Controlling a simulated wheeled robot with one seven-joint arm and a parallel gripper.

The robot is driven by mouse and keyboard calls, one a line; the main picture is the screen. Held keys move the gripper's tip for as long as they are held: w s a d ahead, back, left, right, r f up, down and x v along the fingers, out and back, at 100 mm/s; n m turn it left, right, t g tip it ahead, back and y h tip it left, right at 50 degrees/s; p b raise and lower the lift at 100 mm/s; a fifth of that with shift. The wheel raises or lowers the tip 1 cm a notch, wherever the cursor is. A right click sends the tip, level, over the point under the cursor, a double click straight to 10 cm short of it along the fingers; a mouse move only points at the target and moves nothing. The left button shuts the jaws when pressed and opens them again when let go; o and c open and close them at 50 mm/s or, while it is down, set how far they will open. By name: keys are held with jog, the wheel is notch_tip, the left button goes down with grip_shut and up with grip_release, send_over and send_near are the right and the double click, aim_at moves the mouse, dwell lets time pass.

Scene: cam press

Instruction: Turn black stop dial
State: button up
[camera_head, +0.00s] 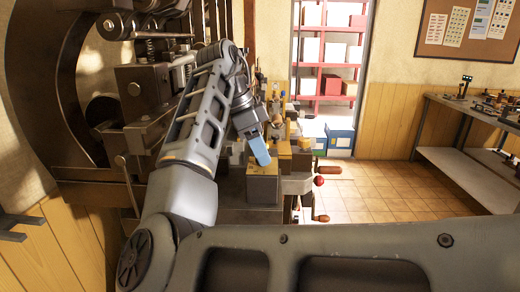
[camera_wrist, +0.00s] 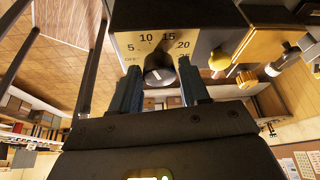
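In the wrist view a black dial (camera_wrist: 159,66) with a pale pointer mark sits on a light scale plate (camera_wrist: 128,44) printed with numbers from 5 up to 25 and a small label at the left. My gripper (camera_wrist: 158,78) has one blue finger on each side of the dial. Gaps show between the fingers and the dial, so it looks open and not closed on it. In the head view my gripper (camera_head: 260,152) points down at the machine's small control boxes, and its fingers and my arm hide the dial.
A yellow knob (camera_wrist: 219,59) stands just right of the dial, close to the right finger, with another yellow knob (camera_wrist: 246,79) beyond. A red ball handle (camera_head: 319,181) and wooden crank handles (camera_head: 328,170) stick out at right. The tiled floor (camera_head: 385,190) beyond is clear.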

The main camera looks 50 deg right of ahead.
jog(key=o, duration=0.3)
jog(key=v, duration=0.7)
jog(key=shift+r+b, duration=0.3)
jog(key=shift+b, duration=0.05)
jog(key=shift+a, duration=0.15)
